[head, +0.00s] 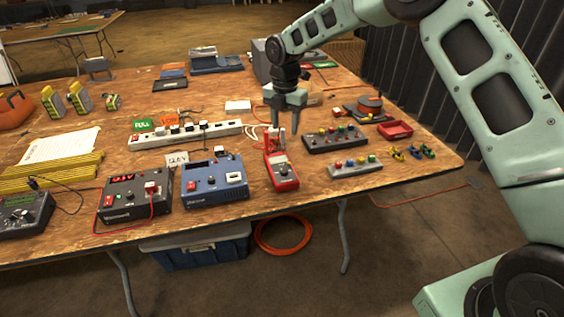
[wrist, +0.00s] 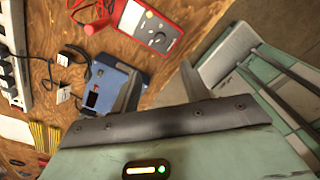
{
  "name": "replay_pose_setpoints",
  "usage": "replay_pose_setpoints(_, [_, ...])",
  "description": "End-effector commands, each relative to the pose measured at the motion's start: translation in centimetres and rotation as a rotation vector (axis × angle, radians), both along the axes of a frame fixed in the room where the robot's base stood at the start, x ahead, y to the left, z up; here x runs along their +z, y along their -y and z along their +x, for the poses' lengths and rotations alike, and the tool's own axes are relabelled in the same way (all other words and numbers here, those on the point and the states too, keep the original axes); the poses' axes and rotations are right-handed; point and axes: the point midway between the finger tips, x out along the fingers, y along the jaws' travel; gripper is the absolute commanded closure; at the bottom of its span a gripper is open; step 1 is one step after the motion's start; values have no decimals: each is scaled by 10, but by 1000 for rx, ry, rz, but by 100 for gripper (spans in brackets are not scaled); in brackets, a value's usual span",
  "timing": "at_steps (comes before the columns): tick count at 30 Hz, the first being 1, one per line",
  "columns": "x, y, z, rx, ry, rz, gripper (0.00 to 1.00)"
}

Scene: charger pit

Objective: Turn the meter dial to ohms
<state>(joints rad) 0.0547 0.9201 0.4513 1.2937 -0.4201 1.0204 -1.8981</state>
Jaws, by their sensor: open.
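A red handheld meter (head: 282,171) with a dark face lies near the table's front edge, right of the blue device. It also shows at the top of the wrist view (wrist: 150,26), with a pale screen and a round dial (wrist: 158,39). The dial's setting is too small to read. My gripper (head: 283,131) points down above and behind the meter, apart from it. Its fingers are spread and empty; they also show in the wrist view (wrist: 161,84). In the head view, red pieces stand by the meter's far end, partly close to a finger.
Left of the meter are a blue device (head: 214,182) and a black device (head: 134,200). A power strip (head: 186,134) lies behind. Button boxes (head: 335,140) and a red tray (head: 395,130) are to the right. The table's front edge is close.

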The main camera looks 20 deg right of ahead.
Motion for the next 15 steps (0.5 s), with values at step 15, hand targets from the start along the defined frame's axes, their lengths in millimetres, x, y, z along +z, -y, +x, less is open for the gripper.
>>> replay_pose_setpoints(15, [-103, -1, -2, 0, -4, 0, 54])
